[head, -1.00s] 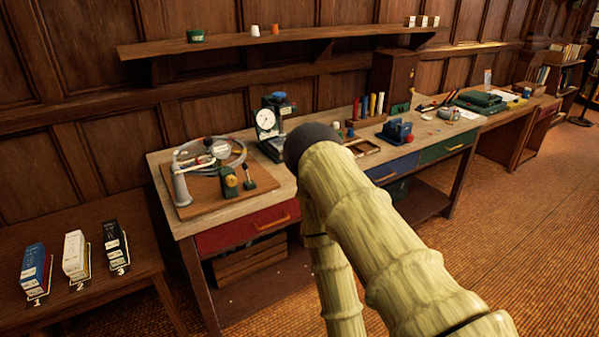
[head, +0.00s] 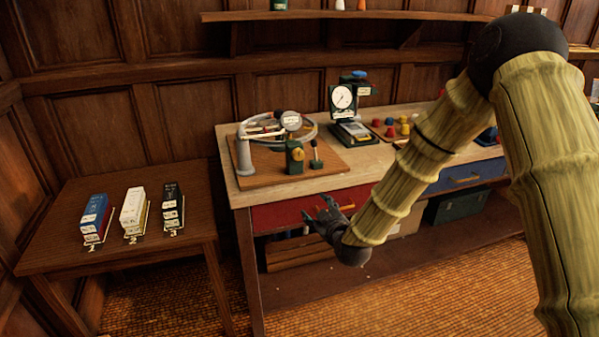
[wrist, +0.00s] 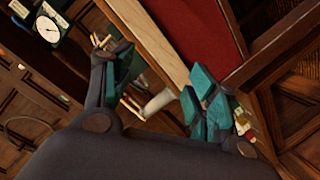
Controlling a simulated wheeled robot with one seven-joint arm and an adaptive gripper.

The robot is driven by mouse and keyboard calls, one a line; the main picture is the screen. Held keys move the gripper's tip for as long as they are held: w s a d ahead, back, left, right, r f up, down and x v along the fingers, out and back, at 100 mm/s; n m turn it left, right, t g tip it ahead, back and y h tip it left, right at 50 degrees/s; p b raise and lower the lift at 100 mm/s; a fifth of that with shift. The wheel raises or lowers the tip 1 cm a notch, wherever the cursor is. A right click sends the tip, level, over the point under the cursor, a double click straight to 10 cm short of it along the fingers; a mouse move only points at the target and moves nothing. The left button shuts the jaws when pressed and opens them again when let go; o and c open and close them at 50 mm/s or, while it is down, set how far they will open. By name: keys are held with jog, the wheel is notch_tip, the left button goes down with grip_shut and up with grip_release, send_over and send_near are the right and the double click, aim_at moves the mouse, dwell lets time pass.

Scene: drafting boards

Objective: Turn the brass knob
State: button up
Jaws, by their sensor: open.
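The brass knob (head: 298,154) is a small round yellow-gold piece on the front of a dark green block (head: 291,165). The block stands on a wooden board (head: 262,183) at the left end of the workbench. My gripper (head: 326,207) is open and empty, in front of the red drawer (head: 285,215), below the bench top and apart from the knob. In the wrist view my gripper's teal fingers (wrist: 162,84) are spread apart, with the bench edge and red drawer front beyond them. I cannot make out the knob in the wrist view.
A small green lever unit (head: 315,163) stands right of the block. A grey post with a hose (head: 244,155) is to the left. A dial gauge stand (head: 343,100) is behind right. A side table (head: 60,235) holds three boxes. Open floor lies in front.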

aim_at(299, 157)
jog(key=w+a+r+n+t+b, duration=0.1)
jog(key=w+r, duration=0.2)
jog(key=r, duration=0.2)
jog(key=w+a+r+n+t, duration=0.1)
jog(key=w+r+t, duration=0.1)
jog(key=r, duration=0.3)
jog(key=shift+y, duration=0.4)
jog(key=x, duration=0.3)
jog(key=p+x, duration=0.1)
jog(key=x, duration=0.3)
jog(key=f+x, duration=0.1)
jog(key=x, duration=0.2)
jog(key=shift+w+a+p, duration=0.15)
jog(key=shift+w+p, duration=0.15)
jog(key=c, duration=1)
